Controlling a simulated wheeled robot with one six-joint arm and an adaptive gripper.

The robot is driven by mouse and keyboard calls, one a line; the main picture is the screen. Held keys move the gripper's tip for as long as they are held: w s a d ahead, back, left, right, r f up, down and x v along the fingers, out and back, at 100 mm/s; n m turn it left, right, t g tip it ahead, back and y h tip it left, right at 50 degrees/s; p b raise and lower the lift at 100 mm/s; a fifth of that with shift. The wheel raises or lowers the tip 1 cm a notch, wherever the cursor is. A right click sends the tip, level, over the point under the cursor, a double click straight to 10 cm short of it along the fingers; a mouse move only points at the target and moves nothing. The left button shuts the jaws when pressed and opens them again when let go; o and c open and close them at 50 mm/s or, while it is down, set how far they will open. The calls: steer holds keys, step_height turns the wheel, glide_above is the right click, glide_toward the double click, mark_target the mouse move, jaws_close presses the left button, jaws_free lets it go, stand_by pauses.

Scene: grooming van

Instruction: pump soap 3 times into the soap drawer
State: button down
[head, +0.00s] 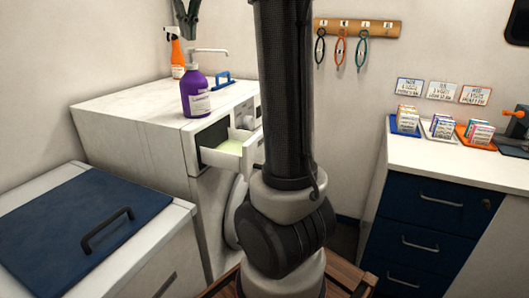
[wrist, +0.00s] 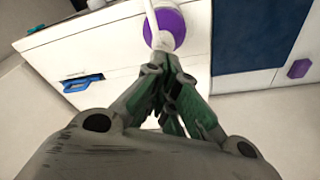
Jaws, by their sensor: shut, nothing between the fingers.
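A purple soap bottle (head: 196,97) with a white pump head (head: 208,50) stands upright on the white machine near its front edge. Its nozzle points right, towards the drawer side. The soap drawer (head: 234,150) is pulled open below, with pale green inside; my arm partly hides its right side. My gripper (head: 187,32) is shut and empty, pointing down just above the pump head; I cannot tell whether it touches. In the wrist view the closed fingers (wrist: 163,62) reach towards the purple bottle (wrist: 168,28) and its white pump head (wrist: 151,12).
An orange spray bottle (head: 177,57) and a blue handled item (head: 222,79) stand behind on the machine top (head: 130,98). A chest with a blue lid (head: 75,215) is at left. A counter (head: 450,164) with card holders is at right. The machine's left top is clear.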

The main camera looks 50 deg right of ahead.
step_height(320, 180, up, 6)
stand_by(0.8)
stand_by(0.4)
steer(key=s+a+f+n+t, duration=0.1)
steer(key=s+a+f, duration=0.1)
steer(key=s+f, duration=0.9)
steer(key=s+a+f+n+t, duration=0.1)
steer(key=s+a+f, duration=0.2)
steer(key=s+f, duration=0.9)
step_height(320, 180, down, 5)
steer(key=shift+s+r, duration=0.2)
steer(key=shift+s, duration=0.05)
